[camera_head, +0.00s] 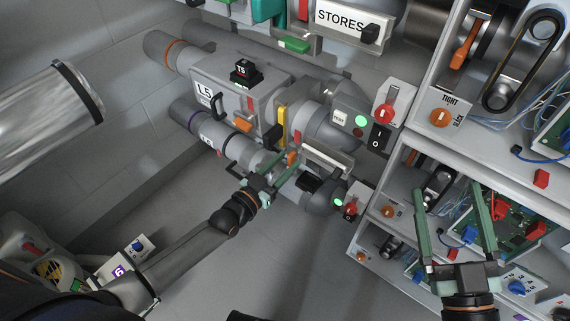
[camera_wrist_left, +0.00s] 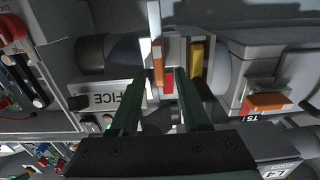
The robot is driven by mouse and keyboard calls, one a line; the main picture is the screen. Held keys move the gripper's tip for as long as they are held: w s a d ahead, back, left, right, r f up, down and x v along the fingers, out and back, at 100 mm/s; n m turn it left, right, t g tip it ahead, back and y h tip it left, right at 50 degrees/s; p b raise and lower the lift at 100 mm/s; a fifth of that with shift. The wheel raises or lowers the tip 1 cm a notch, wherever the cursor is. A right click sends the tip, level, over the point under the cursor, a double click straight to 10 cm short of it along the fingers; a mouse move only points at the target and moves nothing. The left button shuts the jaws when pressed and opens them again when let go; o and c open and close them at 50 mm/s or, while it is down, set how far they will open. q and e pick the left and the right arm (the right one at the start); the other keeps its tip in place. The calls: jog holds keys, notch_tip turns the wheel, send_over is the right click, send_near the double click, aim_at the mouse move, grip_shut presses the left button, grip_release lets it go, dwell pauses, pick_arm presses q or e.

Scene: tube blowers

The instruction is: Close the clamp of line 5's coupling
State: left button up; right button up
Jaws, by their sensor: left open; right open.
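The box marked L5 (camera_head: 203,93) is on the upper pipe in the head view. Just right of it is a grey coupling (camera_head: 292,98) with a yellow bar (camera_head: 282,122). My left gripper (camera_head: 284,172) is open below it, near an orange-red part (camera_head: 292,158). In the left wrist view my open left fingers (camera_wrist_left: 160,95) point at a joint with an orange strip (camera_wrist_left: 158,50), a red piece (camera_wrist_left: 168,82) and a yellow part (camera_wrist_left: 196,60). Contact and the clamp's exact position cannot be told. My right gripper (camera_head: 456,220) is open and empty before the shelves.
Right of the coupling are a panel with a green light (camera_head: 361,121), a red knob (camera_head: 383,114) and a black switch (camera_head: 378,138). The STORES sign (camera_head: 340,20) is above. Shelves (camera_head: 400,190) with wires and boards fill the right.

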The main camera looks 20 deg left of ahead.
pick_arm(q)
jog(key=shift+w, duration=0.15)
grip_shut()
dwell(0.4)
dwell(1.0)
